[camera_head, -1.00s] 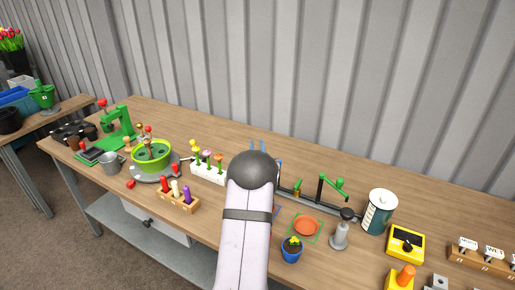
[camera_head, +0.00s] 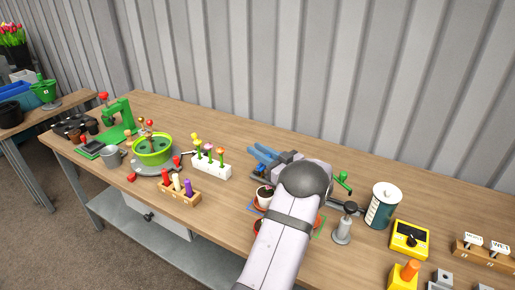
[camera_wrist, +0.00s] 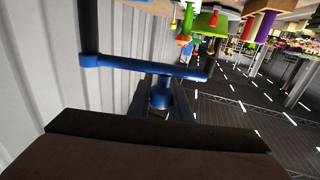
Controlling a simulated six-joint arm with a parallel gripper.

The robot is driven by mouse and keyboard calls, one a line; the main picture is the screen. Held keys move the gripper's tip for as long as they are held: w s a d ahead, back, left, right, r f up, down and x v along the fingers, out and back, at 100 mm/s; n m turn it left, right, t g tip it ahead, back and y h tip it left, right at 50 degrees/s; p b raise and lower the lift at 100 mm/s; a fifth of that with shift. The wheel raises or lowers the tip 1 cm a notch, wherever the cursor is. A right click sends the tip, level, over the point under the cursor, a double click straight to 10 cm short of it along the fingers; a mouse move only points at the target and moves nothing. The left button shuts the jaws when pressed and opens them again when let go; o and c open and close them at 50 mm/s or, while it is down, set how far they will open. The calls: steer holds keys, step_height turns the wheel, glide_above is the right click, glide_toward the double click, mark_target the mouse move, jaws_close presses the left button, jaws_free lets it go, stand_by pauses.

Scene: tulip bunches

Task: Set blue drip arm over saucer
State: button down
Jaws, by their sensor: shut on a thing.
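My gripper (camera_head: 264,154) reaches left over the back of the bench, its blue fingers together. The blue drip arm (camera_wrist: 125,63) crosses the wrist view as a thin bar joined to a dark post (camera_wrist: 87,25) at its left end. My gripper is shut on its short blue handle (camera_wrist: 161,95). In the head view my arm and wrist mostly hide the drip arm. I cannot see a saucer under that pot.
A green drip arm (camera_head: 343,181) is right of my wrist. A grey stamp-like tool (camera_head: 344,224), a dark-banded canister (camera_head: 382,206) and a yellow box (camera_head: 409,239) stand further right. A white flower rack (camera_head: 211,163) and a wooden peg block (camera_head: 179,193) stand left.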

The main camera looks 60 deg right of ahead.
steer(key=shift+s+a+n+t+y, duration=0.25)
steer(key=shift+n+y, duration=0.25)
steer(key=shift+y, duration=0.25)
steer(key=shift+s+a+n+t+y, duration=0.15)
steer(key=shift+s+n+y, duration=0.15)
steer(key=shift+n+y, duration=0.35)
steer(key=c, duration=1.6)
jaws_free()
steer(key=shift+r, duration=0.15)
step_height(320, 180, up, 10)
steer(key=shift+f+b, duration=0.1)
steer(key=shift+b, duration=0.8)
